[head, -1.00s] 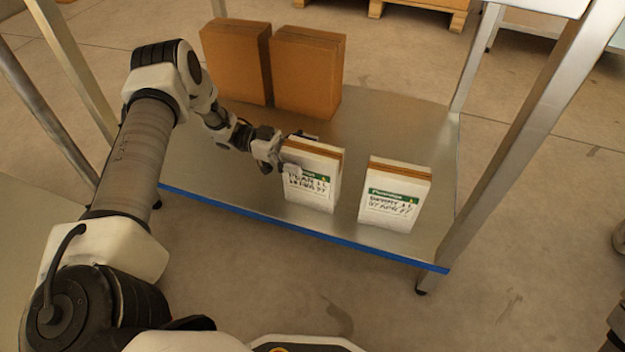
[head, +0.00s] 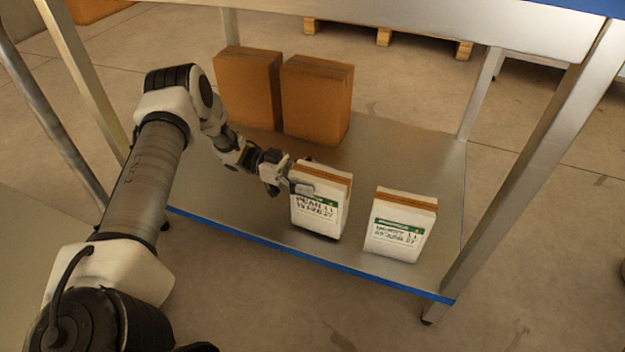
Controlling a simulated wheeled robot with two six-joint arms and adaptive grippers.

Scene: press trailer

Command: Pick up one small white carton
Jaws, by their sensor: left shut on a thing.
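Two small white cartons with green labels and brown top bands are at the front of the lower shelf. My left gripper (head: 288,180) is shut on the left white carton (head: 318,212), gripping it near its upper left edge. That carton is upright, and a dark strip shows under its base; I cannot tell for sure whether it is clear of the shelf. The other white carton (head: 398,228) stands upright to the right, apart from it. My right gripper is not in view.
The metal shelf (head: 385,150) has a blue front edge (head: 300,255). Two brown boxes (head: 318,100) (head: 248,88) stand at the back left. Metal posts (head: 545,160) rise at the corners, and an upper shelf (head: 480,28) crosses above. The shelf is bare at the back right.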

